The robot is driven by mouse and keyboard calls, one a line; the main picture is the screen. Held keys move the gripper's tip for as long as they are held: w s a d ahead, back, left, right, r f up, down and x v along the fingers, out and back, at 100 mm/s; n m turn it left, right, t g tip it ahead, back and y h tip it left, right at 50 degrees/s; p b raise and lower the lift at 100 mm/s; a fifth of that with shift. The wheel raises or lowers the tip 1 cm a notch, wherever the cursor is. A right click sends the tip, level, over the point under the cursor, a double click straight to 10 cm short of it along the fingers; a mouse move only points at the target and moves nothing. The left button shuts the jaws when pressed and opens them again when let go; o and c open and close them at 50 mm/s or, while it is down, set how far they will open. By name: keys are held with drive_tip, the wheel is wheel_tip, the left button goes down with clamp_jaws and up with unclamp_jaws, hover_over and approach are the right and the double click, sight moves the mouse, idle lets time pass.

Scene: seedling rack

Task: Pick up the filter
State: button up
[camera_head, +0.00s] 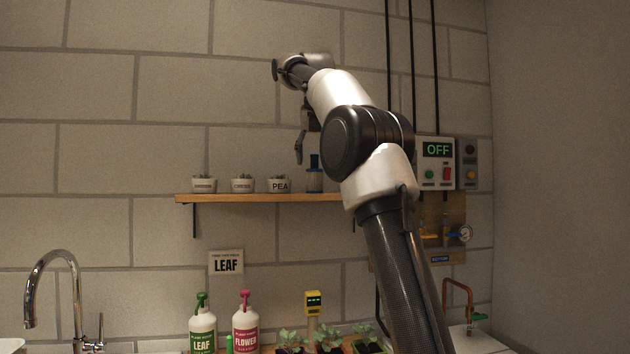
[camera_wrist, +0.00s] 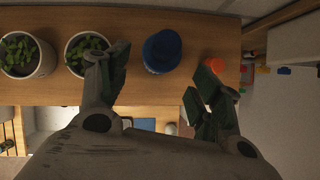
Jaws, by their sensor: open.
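The filter appears to be the blue-topped cylinder (camera_head: 314,181) standing upright at the right end of the wall shelf. From above in the wrist view it is a round dark-blue top (camera_wrist: 162,50) with a narrower raised part. My gripper (camera_head: 302,146) hangs over the shelf's right part, partly hidden by my arm. In the wrist view my gripper (camera_wrist: 157,80) is open and empty. Its fingers are spread left and right of the blue thing's column, and the blue thing lies just beyond the fingertips, apart from them.
The wooden shelf (camera_head: 238,198) also holds small white pots with seedlings, the nearest being the PEA pot (camera_head: 280,185). In the wrist view the left finger overlaps that plant pot (camera_wrist: 77,58). An orange round thing (camera_wrist: 215,66) shows beside the right finger. A control panel (camera_head: 436,162) is to the right.

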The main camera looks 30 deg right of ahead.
sight(314, 170)
drive_tip(key=shift+w+d+f+n, duration=0.3)
drive_tip(key=shift+w+f, duration=0.3)
drive_tip(key=shift+f, duration=0.05)
drive_tip(key=x, duration=0.6)
drive_tip(key=shift+s+f, duration=0.1)
drive_tip(key=shift+a, duration=0.1)
drive_tip(key=c, duration=1.1)
